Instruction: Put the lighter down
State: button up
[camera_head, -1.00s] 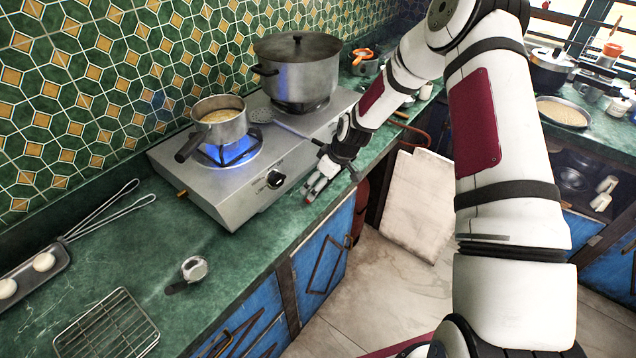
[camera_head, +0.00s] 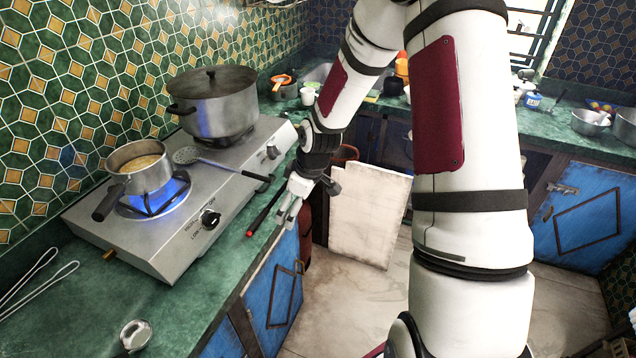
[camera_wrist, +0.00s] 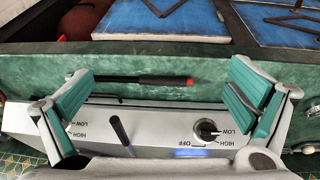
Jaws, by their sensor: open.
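The lighter (camera_head: 264,208) is a thin black and red stick. It lies on the green counter along the front of the gas hotplate, its red tip towards the lower left in the head view. My gripper (camera_head: 290,212) is at the counter's front edge, just right of the lighter, open and empty. In the wrist view the lighter (camera_wrist: 150,80) lies across the gap between the two spread green-padded fingers of my gripper (camera_wrist: 162,75). Neither finger grips it. Its black end is close to the left finger; I cannot tell whether they touch.
The hotplate (camera_head: 150,243) has a blue flame under a small pan (camera_head: 140,168). A large lidded pot (camera_head: 212,105) stands behind. A skimmer (camera_head: 215,161) lies across the hotplate, its handle overhanging the front. A round metal object (camera_head: 135,335) stands on the front-left counter.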

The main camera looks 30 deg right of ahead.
jog(key=s+a+r+m+h, duration=0.1)
jog(key=s+r, duration=0.3)
jog(key=r, duration=0.3)
jog(key=s+a+r+m+t+h, duration=0.1)
jog(key=s+a+r, duration=0.15)
jog(key=r, duration=0.55)
jog(key=s+a+r+m, duration=0.1)
jog(key=s+r+m, duration=0.1)
jog(key=s+r, duration=0.35)
jog(key=s+a+r+m+t, duration=0.1)
jog(key=s+a+r+m, duration=0.2)
jog(key=s+r, duration=0.6)
jog(key=s, duration=0.4)
jog(key=shift+s+a+r+t+y, duration=0.2)
jog(key=shift+s+r+t+y, duration=0.1)
